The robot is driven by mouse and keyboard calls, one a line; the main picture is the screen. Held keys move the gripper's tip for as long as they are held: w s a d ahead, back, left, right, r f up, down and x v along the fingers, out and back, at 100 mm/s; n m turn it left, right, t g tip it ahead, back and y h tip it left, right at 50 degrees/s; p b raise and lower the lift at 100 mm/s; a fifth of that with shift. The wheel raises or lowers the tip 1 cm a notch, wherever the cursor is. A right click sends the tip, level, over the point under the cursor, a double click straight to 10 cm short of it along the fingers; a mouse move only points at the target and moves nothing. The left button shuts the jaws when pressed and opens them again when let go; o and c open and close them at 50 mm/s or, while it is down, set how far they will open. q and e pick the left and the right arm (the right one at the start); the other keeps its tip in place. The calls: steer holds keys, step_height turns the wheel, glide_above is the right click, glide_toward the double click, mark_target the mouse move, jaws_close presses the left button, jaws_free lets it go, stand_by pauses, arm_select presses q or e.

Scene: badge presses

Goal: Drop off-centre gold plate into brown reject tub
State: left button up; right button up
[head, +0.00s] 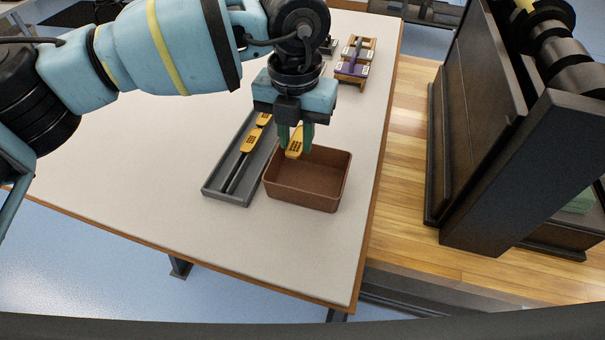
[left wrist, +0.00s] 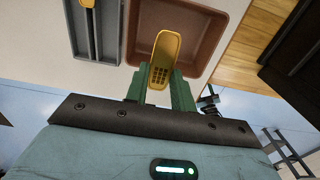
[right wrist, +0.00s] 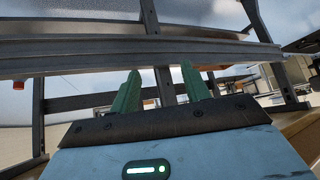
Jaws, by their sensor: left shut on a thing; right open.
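A gold plate (head: 295,144) with a dark dot pattern is held in my left gripper (head: 296,146), which is shut on it above the back left of the brown tub. It also shows in the left wrist view (left wrist: 164,58), between the green fingers and over the tub's near side. The brown tub (head: 303,199) stands open on the table, and its visible floor is empty. My right gripper (right wrist: 160,95) is open and empty, away from the table, seen only in the right wrist view.
A grey tray (head: 226,193) with other gold plates stands just left of the tub. A wooden rack (head: 352,70) with a purple piece is farther back. The white table (head: 150,190) is clear in front. A dark machine (head: 540,170) stands at the right.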

arm_select(q)
steer(key=shift+f+b, duration=0.35)
steer(key=shift+f, duration=0.45)
step_height(320, 180, down, 4)
steer(key=shift+r+b, duration=0.2)
steer(key=shift+b, duration=0.7)
steer(key=shift+f, duration=0.45)
arm_select(e)
steer(key=f, duration=0.1)
steer(key=s+f, duration=0.1)
steer(key=f, duration=0.1)
steer(key=shift+s+f, duration=0.25)
steer(key=shift+s, duration=0.05)
steer(key=shift+a, duration=0.1)
arm_select(q)
steer(key=o, duration=0.9)
steer(key=shift+o, duration=0.7)
arm_select(e)
steer(key=shift+s+g, duration=0.25)
steer(key=shift+g, duration=0.05)
arm_select(q)
steer(key=shift+r, duration=0.1)
